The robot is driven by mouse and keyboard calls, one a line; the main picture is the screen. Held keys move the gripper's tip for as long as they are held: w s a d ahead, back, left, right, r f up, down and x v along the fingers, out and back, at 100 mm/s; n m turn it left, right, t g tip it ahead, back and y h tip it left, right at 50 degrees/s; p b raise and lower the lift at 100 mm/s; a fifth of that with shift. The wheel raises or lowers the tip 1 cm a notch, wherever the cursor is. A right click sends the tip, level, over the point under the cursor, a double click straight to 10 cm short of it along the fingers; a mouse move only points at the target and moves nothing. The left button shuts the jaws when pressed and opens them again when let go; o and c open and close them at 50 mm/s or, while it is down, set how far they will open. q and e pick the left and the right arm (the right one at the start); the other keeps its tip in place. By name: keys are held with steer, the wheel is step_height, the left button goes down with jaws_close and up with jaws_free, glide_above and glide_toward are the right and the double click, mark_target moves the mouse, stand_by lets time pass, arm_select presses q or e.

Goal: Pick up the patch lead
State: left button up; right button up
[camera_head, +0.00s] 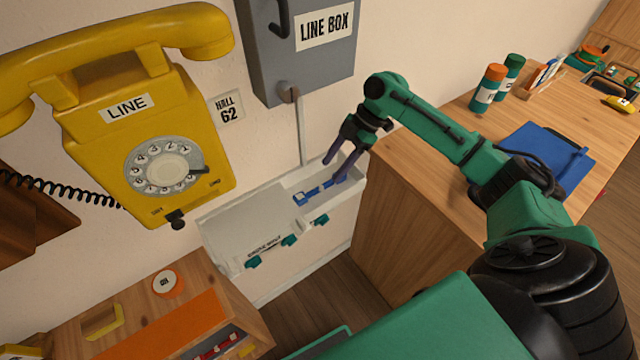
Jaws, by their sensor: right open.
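A small blue piece with a lead-like shape, which I take to be the patch lead (311,194), lies in the right part of the pale wall tray (225,229). My right gripper (334,171) is open at the right end of this tray, its fingers pointing down and left. The fingertips are close to the right end of the blue lead; I cannot tell whether they touch it. My left gripper is not in view.
A yellow dial phone (100,157) hangs on the wall at left, with a grey line box (300,65) above the tray. Teal pegs (288,240) line the tray's front. A wooden desk (430,150) stands at right, a low wooden cabinet (130,290) at lower left.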

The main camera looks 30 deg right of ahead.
mark_target(321, 186)
steer(key=x, duration=0.1)
steer(key=p+x, duration=0.1)
steer(key=x, duration=0.3)
steer(key=shift+s+a, duration=0.25)
steer(key=shift+s, duration=0.15)
steer(key=shift+f, duration=0.2)
jaws_close()
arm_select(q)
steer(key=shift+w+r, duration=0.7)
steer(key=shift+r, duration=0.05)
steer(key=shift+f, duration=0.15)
arm_select(e)
steer(key=shift+r, duration=0.15)
